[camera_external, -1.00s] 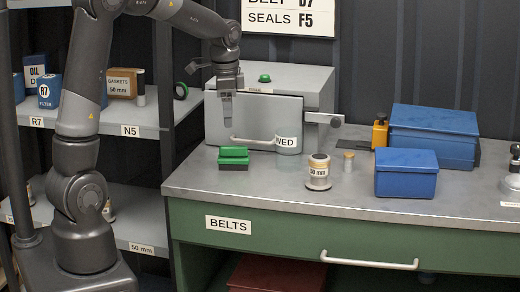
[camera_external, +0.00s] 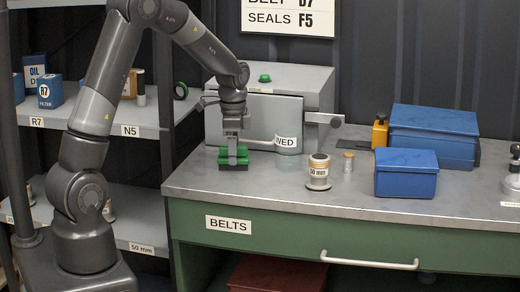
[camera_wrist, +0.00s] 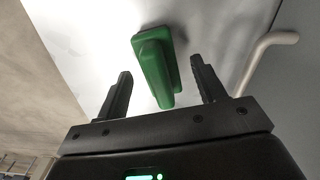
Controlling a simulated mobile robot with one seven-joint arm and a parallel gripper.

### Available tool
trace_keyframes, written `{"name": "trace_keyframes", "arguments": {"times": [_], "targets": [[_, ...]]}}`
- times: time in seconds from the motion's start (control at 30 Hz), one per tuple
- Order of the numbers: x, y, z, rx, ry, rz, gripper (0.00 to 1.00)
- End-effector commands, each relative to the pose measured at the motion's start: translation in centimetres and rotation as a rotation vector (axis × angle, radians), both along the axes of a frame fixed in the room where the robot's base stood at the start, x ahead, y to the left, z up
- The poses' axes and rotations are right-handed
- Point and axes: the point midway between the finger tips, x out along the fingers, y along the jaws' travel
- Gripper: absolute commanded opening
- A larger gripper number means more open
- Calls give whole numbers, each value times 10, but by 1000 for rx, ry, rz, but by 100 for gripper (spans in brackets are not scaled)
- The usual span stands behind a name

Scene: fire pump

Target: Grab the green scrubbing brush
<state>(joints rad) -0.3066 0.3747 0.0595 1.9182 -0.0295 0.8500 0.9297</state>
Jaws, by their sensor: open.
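The green scrubbing brush (camera_external: 224,160) lies on the left part of the grey bench top, in front of the grey metal box. In the external view my gripper (camera_external: 233,160) points down at it and covers part of it. In the wrist view the green brush (camera_wrist: 155,66) lies ahead of my gripper (camera_wrist: 161,85), its raised handle between the lines of the two fingers. The fingers are apart with nothing held between them. I cannot tell the exact height of the fingertips over the brush.
A grey box (camera_external: 311,84) with a bar handle (camera_external: 253,144) stands just behind the brush; the handle also shows in the wrist view (camera_wrist: 262,52). A labelled cylinder (camera_external: 318,172), a small brass-coloured piece (camera_external: 348,162) and a blue box (camera_external: 406,178) stand to the right.

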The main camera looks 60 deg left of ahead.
Motion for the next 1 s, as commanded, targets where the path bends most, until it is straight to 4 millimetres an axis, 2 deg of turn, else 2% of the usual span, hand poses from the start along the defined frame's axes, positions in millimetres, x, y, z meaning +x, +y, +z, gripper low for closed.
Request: {"name": "trace_keyframes", "arguments": {"times": [0.13,0.4,1.0], "targets": [[-1,0,-16,1,1,1,64],[0,0,-19,1,-1,1,64],[0,0,-19,1,-1,1,15]]}}
